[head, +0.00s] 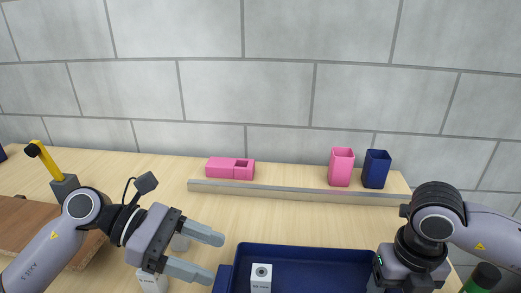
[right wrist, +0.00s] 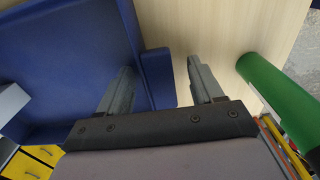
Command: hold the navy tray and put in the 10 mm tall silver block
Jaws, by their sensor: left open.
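The navy tray (head: 310,250) lies at the front of the table, cut off by the bottom edge. Its blue wall and handle (right wrist: 158,78) show in the right wrist view. A silver-white block (head: 261,283) with a dark round mark and a small label is in the tray. Another labelled pale block (head: 150,283) is below my left gripper (head: 217,258); the labels are too small to read surely. The left gripper is open left of the tray. My right gripper (right wrist: 161,88) is open, its fingers either side of the handle.
A brown board (head: 30,225) and a yellow-armed device (head: 48,165) are at left. A green cylinder (right wrist: 275,95) is near the right gripper.

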